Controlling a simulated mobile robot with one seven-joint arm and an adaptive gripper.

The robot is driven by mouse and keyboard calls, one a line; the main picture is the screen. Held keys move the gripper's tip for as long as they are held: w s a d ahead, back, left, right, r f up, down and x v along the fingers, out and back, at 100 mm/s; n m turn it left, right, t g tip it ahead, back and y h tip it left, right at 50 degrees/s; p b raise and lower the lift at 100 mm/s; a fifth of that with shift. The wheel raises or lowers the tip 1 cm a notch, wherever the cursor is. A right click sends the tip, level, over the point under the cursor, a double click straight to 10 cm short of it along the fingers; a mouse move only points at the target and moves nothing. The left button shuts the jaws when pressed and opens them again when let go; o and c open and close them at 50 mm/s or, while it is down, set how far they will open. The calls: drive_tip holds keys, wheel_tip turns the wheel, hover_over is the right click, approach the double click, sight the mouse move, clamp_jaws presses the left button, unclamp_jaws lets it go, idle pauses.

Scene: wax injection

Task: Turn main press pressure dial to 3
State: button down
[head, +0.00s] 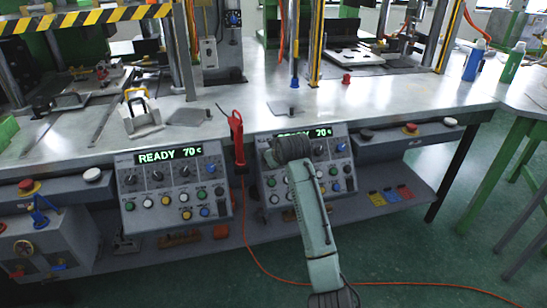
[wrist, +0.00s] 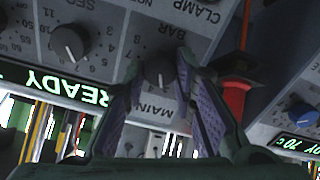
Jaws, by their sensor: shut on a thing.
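The main press pressure dial (wrist: 158,73) is a small dark knob on a grey panel, with the upside-down labels "BAR" and "MAIN" beside it in the wrist view. My gripper (wrist: 160,70) has its purple-padded fingers on either side of the dial and is shut on it. The fingers cover part of the scale, and I cannot read the dial's setting. In the head view my arm reaches over the right control panel (head: 347,178) and hides the dial and the fingers.
A red-handled tool (head: 237,135) hangs left of the right panel, close beside my fingers in the wrist view (wrist: 236,95). Another dial (wrist: 70,42) sits beside the held one. The left control panel (head: 150,201) reads "READY 70". An orange cable (head: 262,265) runs to the floor.

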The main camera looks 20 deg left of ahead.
drive_tip(key=shift+n, duration=0.5)
drive_tip(key=c, duration=1.3)
unclamp_jaws()
drive_tip(key=v, duration=1.2)
drive_tip(key=shift+f, duration=0.1)
